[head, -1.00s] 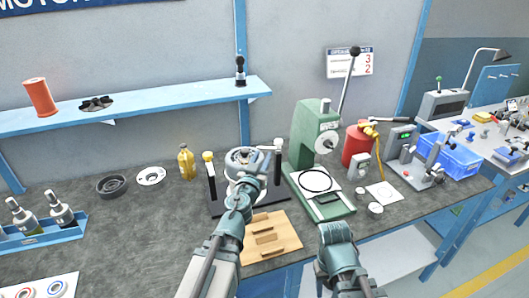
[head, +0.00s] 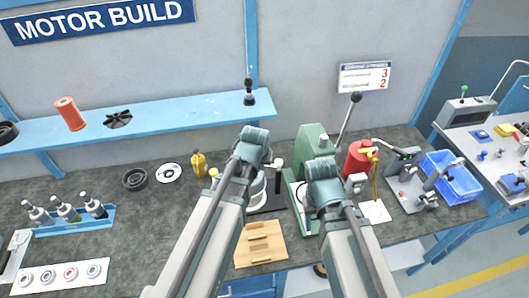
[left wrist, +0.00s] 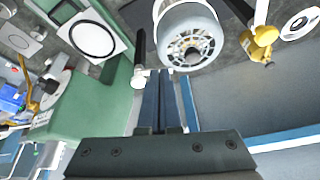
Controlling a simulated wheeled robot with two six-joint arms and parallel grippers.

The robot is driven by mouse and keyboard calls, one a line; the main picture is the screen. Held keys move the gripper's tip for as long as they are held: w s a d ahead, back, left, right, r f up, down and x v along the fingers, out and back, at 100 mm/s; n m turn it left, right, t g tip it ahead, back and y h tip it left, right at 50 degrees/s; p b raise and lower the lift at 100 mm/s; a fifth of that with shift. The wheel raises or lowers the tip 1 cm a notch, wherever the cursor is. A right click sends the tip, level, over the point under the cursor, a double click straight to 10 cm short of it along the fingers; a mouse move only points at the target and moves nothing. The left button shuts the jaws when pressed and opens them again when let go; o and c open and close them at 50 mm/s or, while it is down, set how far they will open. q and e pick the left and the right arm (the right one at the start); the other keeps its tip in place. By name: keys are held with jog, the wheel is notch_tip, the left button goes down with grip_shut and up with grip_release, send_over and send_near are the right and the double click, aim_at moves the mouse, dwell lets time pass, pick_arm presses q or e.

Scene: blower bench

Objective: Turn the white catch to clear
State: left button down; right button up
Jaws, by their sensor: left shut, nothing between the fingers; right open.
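The white catch (head: 279,162) tops a black post beside the motor housing, just right of my left gripper (head: 264,160) in the head view. In the left wrist view the catch (left wrist: 139,78) lies just left of the shut, empty fingertips (left wrist: 166,73); I cannot tell whether they touch. The pale motor housing (left wrist: 190,38) with a vented end is just beyond the fingertips there. In the head view my left arm covers most of the housing (head: 257,187). My right gripper (head: 322,185) is open in front of the green press; its fingers are mostly hidden.
The green press (head: 313,143) with its tall lever stands close right of the catch. A red canister (head: 358,160) and a blue crate (head: 452,178) are further right. A wooden block board (head: 261,245) lies in front.

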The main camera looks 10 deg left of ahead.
pick_arm(q)
jog(key=shift+s+d+r, duration=0.1)
jog(key=shift+s+d, duration=0.1)
jog(key=shift+d, duration=0.1)
jog(key=w+f+b, duration=0.7)
jog(key=f+b, duration=0.2)
jog(key=shift+w, duration=0.4)
